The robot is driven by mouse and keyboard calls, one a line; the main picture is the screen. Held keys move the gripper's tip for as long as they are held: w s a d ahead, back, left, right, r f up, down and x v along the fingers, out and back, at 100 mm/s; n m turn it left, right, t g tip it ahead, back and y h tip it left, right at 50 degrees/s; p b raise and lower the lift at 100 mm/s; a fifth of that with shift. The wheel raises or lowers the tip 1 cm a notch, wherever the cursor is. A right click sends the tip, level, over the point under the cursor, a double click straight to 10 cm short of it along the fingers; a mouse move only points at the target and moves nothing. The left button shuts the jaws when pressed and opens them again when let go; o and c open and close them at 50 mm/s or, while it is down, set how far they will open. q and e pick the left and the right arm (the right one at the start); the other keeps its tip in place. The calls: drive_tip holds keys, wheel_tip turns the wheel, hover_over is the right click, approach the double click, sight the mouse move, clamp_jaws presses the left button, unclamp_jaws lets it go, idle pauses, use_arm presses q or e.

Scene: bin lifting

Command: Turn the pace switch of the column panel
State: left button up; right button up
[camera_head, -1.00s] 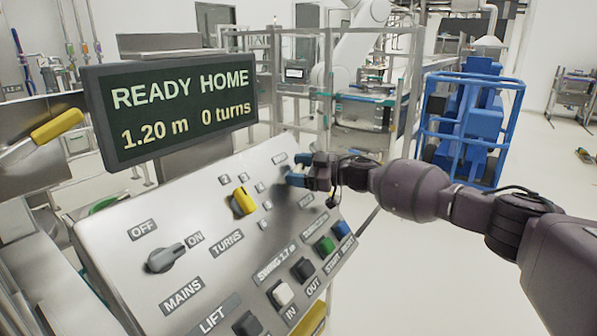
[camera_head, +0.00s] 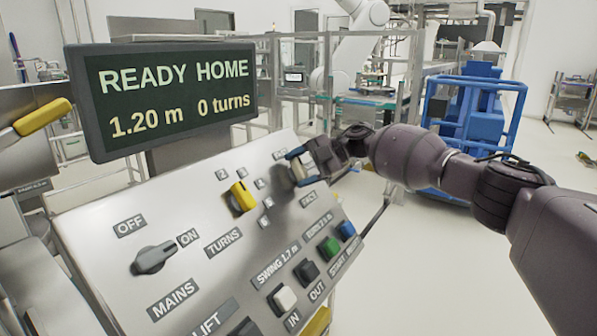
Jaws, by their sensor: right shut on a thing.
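The column panel (camera_head: 190,213) is a tilted grey metal plate in the head view. My right gripper (camera_head: 299,168) is at its upper right part, its arm coming in from the right. It is shut on the pace switch (camera_head: 298,172), which the fingers largely hide. I cannot tell clearly which way the switch points. My left gripper is out of view.
A yellow turns knob (camera_head: 241,197) sits just left of my gripper. A grey mains switch (camera_head: 156,258) and push buttons (camera_head: 285,298) lie lower. The display (camera_head: 170,98) reads "READY HOME, 1.20 m, 0 turns". A blue frame (camera_head: 475,130) stands behind my arm.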

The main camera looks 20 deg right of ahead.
drive_tip(key=shift+f+n+g+h+b, duration=0.15)
drive_tip(key=shift+n+g+h+b, duration=0.3)
drive_tip(key=shift+n, duration=0.65)
drive_tip(key=shift+s, duration=0.1)
drive_tip(key=o, duration=0.9)
drive_tip(key=shift+o, duration=0.2)
drive_tip(key=w+v, duration=0.1)
drive_tip(key=v, duration=1)
drive_tip(key=shift+s, duration=0.4)
drive_tip(key=shift+a, duration=0.15)
